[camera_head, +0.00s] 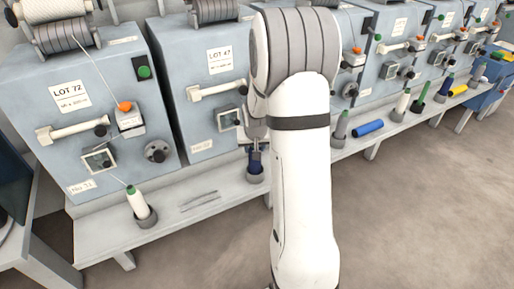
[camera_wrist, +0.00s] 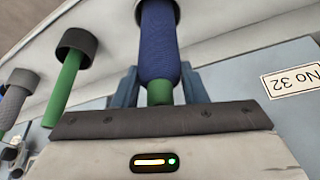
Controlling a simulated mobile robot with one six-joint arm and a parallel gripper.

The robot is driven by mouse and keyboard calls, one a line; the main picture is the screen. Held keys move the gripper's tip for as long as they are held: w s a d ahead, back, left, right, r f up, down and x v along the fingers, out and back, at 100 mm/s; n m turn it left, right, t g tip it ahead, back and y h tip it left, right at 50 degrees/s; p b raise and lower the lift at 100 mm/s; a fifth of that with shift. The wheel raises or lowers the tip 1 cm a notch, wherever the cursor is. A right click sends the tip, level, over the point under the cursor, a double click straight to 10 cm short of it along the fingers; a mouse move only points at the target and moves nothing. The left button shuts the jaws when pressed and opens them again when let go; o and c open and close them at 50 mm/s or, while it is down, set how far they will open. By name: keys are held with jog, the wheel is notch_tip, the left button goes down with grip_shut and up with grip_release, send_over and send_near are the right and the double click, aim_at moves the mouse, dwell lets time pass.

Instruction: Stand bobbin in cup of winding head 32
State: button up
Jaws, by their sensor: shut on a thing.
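My gripper (camera_wrist: 160,90) is shut on a blue bobbin (camera_wrist: 160,45) with a green end, held between its two fingers in the wrist view. The bobbin's far end runs up to a dark cup (camera_wrist: 138,10), partly cut off by the top edge of that view. In the head view, my gripper (camera_head: 256,147) is over the dark cup (camera_head: 256,178) on the ledge, the bobbin upright at it. I cannot tell whether the bobbin rests on the cup's floor. The label No 32 (camera_wrist: 292,81) shows at the right of the wrist view.
Winding head 31 (camera_head: 60,110) stands left, with a white bobbin (camera_head: 137,202) in its cup. Thin grey rods (camera_head: 200,199) lie on the ledge between. Right of my arm, a blue bobbin (camera_head: 368,128) lies on the ledge near several standing bobbins. A green bobbin (camera_wrist: 66,85) shows in the wrist view.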

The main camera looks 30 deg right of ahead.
jog(key=shift+f, duration=0.3)
jog(key=o, duration=1.3)
